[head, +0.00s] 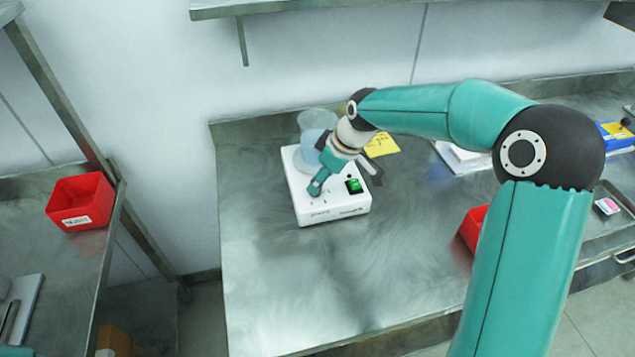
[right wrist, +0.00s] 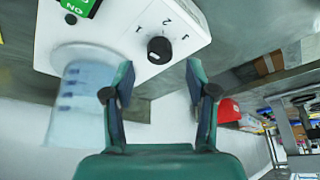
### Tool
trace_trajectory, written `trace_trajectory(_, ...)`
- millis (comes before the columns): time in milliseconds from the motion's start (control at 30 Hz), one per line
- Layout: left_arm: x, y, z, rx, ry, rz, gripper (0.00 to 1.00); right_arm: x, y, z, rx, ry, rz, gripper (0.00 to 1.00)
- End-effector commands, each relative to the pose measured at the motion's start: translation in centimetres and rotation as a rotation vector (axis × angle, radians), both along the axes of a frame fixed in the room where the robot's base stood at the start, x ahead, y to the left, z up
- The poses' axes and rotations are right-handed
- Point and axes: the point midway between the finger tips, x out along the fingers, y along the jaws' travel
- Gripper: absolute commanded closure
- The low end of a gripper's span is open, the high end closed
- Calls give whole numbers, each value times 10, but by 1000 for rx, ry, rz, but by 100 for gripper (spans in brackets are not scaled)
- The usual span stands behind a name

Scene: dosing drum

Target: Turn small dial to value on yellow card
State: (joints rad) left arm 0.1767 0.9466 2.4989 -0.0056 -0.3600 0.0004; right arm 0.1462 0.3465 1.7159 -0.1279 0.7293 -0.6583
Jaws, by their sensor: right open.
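A white device (head: 335,209) with a green lit switch (head: 354,185) stands on the steel table. In the right wrist view its black dial (right wrist: 159,50) sits among printed marks 1, 2 and 3; the pointer's exact setting is too small to tell. My right gripper (right wrist: 160,74) is open, its two fingers either side of the dial in that view and apart from it. In the head view my right gripper (head: 343,180) is over the device and hides the dial. The yellow card (head: 383,145) lies behind the device, partly covered by my arm; its value is unreadable. My left gripper is out of view.
A clear beaker (head: 314,126) with bluish content stands on the back of the device, close to my right gripper. A red bin (head: 473,229) is partly behind my right arm. Another red bin (head: 81,200) is on the left bench. The table's front left is clear.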

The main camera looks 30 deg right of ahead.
Motion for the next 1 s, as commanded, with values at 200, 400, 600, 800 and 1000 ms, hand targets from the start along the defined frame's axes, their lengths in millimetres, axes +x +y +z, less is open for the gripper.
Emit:
trace_trajectory(200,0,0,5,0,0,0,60,10,6,-27,1,2,-1,43)
trace_trajectory(400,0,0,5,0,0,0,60,13,8,-35,1,-1,-1,43)
trace_trajectory(600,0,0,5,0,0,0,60,13,8,-35,1,-1,0,43)
trace_trajectory(800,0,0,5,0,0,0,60,13,8,-35,1,-1,0,71)
trace_trajectory(1000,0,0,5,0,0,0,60,13,8,-35,1,-1,0,100)
